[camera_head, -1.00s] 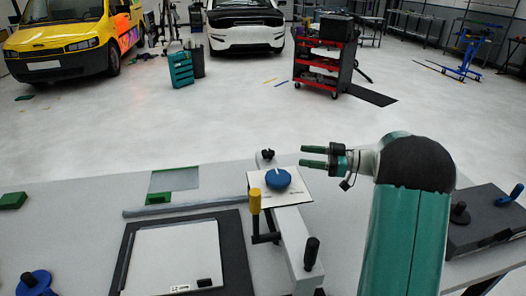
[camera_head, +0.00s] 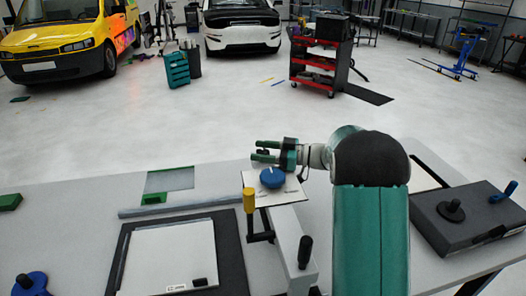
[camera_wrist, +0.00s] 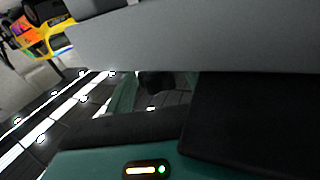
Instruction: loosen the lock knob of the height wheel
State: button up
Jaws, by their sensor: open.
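The blue height wheel (camera_head: 272,178) lies on a white plate (camera_head: 291,192) on top of a grey stand. My gripper (camera_head: 262,151) is open just behind the wheel and a little above it, with its teal fingers pointing left. The small black lock knob behind the wheel is hidden by my gripper in the head view. The wrist view is tilted and shows a dark rounded shape (camera_wrist: 155,84) near the fingers. I cannot tell whether it is the knob or whether anything touches it.
A yellow-handled lever (camera_head: 249,200) and a black-handled lever (camera_head: 305,251) stand on the fixture. A dark board with a white panel (camera_head: 172,256) lies to the left. A dark box with a black knob (camera_head: 452,210) is at the right. The floor beyond the table is clear nearby.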

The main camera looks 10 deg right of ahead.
jog(key=shift+c, duration=0.3)
jog(key=c, duration=0.9)
jog(key=shift+n+g, duration=0.3)
jog(key=shift+g, duration=0.1)
jog(key=n+g, duration=0.2)
jog(key=g, duration=0.1)
jog(key=n+g+y, duration=0.1)
jog(key=n+g, duration=0.1)
jog(key=g, duration=0.1)
jog(key=shift+g, duration=0.3)
jog(key=shift+a+f+n+g+h, duration=0.1)
jog(key=shift+n+g+h, duration=0.05)
jog(key=shift+n+g, duration=1.1)
jog(key=shift+a+f+n+g+h, duration=0.15)
jog(key=shift+n+g, duration=0.6)
jog(key=shift+g, duration=0.9)
jog(key=shift+r, duration=0.1)
jog(key=shift+d+r+n+g, duration=0.1)
jog(key=shift+d+n+g, duration=0.2)
jog(key=shift+g, duration=0.1)
